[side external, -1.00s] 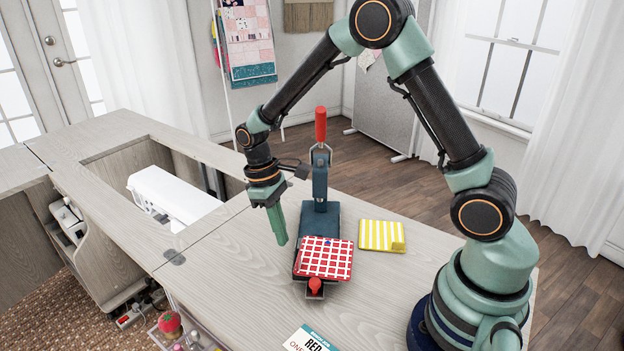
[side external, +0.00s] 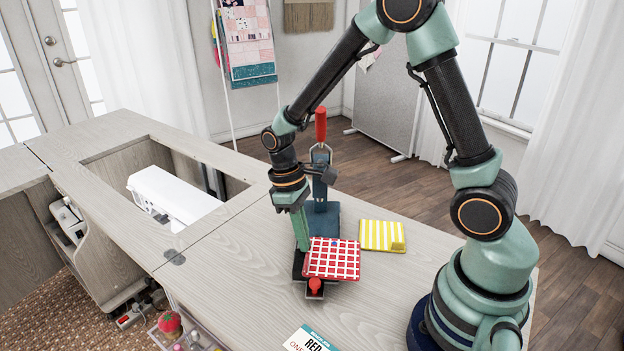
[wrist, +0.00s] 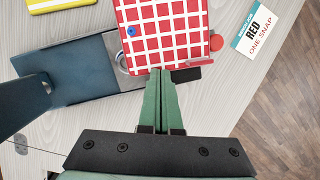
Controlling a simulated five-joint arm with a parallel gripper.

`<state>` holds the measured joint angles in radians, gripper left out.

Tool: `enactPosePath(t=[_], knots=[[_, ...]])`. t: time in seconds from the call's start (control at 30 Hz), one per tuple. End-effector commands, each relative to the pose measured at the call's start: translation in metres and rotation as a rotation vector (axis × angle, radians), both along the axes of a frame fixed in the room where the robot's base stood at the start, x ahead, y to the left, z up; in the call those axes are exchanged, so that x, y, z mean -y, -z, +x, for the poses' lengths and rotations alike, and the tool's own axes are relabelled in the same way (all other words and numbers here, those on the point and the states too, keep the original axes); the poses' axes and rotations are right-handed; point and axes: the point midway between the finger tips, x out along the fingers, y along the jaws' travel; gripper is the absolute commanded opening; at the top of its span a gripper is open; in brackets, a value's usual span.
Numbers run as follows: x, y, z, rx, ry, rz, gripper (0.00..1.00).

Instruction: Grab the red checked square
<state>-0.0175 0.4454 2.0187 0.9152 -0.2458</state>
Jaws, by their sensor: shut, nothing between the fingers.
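The red checked square (side external: 332,258) lies flat on the dark blue press near its red front knob. A small blue dot shows on it in the wrist view (wrist: 165,30). My gripper (side external: 304,248) is shut and empty, pointing down at the square's left edge. In the wrist view my closed green fingertips (wrist: 168,74) meet or nearly meet that edge; I cannot tell whether they touch it.
The press's upright with its red handle (side external: 321,124) stands just behind my gripper. A yellow striped square (side external: 382,235) lies on the table to the right. A card reading RED ONE SNAP (side external: 308,341) lies at the front. A white sewing machine (side external: 172,198) sits in the left opening.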

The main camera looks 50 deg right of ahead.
Motion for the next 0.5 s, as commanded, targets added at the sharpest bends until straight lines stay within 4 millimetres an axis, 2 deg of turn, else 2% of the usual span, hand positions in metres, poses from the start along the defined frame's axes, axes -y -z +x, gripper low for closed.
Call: enactPosePath(t=[0.5], knots=[[0.0,0.0004,-0.0003,0.0,-0.001,0.0,0.0]])
